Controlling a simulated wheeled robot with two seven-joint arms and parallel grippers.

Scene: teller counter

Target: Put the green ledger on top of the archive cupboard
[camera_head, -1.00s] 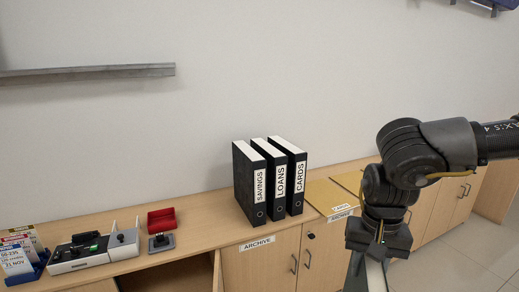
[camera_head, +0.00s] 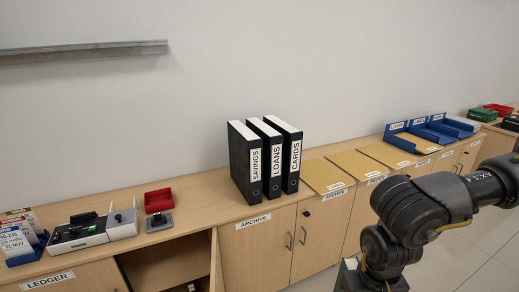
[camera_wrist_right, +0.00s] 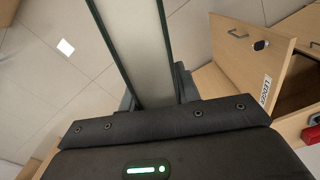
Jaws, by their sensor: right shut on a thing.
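My right gripper (camera_wrist_right: 157,92) is shut on the green ledger (camera_wrist_right: 138,50), seen edge-on in the right wrist view with pale pages between dark green covers. In the head view my right arm hides most of the ledger at the bottom right. The archive cupboard (camera_head: 265,243) stands at the middle, with two shut doors and an ARCHIVE label. The ledger is off its top, to the right and in front. My left gripper is not in view.
Yellow folders (camera_head: 323,176) lie to the right. A red box (camera_head: 158,199) sits left. An open cupboard (camera_head: 165,262) is below it.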

